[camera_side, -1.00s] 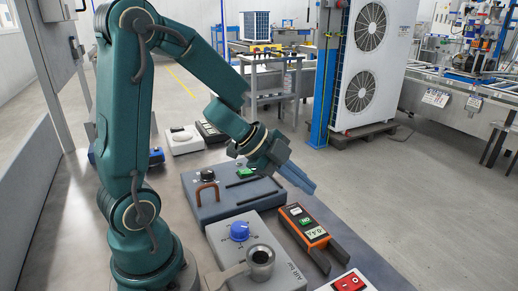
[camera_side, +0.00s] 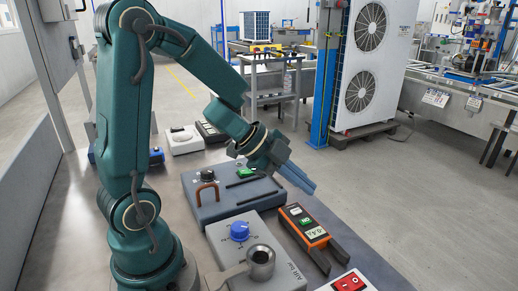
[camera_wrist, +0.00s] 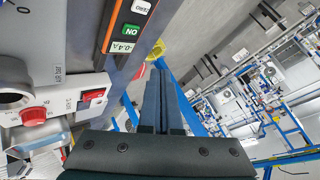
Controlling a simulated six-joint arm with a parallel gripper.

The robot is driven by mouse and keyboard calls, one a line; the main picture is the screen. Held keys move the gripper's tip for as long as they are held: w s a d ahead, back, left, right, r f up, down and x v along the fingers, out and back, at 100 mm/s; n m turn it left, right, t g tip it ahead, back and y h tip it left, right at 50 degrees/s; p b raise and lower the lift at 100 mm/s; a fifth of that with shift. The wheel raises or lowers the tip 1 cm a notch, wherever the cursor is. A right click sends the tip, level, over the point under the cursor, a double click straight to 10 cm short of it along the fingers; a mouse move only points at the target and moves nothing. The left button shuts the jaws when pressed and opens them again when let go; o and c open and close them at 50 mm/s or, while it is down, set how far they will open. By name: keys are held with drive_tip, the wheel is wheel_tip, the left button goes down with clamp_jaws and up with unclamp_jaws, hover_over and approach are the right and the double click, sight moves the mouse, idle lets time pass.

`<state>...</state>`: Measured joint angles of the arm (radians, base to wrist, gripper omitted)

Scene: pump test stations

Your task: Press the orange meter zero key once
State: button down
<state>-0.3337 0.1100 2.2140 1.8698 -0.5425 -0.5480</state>
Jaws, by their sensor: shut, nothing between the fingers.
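The orange meter (camera_side: 305,226) is a dark handheld unit with orange edges and two dark prongs. It lies at the right of the bench in the side view. Its white zero key (camera_wrist: 141,6) shows at the top of the wrist view, cut by the frame edge. Below it are a green ON key (camera_wrist: 131,29) and a display (camera_wrist: 124,47) that seems to read -0.4 A. My gripper (camera_side: 311,188) is shut and empty, held in the air beyond the meter's far end. Its fingers (camera_wrist: 161,72) are together in the wrist view, apart from the meter.
A grey box with a blue knob (camera_side: 239,231) and a metal cup (camera_side: 261,262) stands left of the meter. A red switch (camera_side: 350,281) is at the front. Open floor lies right of the bench.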

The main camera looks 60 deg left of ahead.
sight(290, 212)
drive_tip(key=a+r, duration=0.3)
drive_tip(key=shift+a+r, duration=0.1)
drive_tip(key=shift+a, duration=0.2)
idle(0.3)
drive_tip(key=shift+f, duration=4.45)
drive_tip(key=shift+f, duration=0.4)
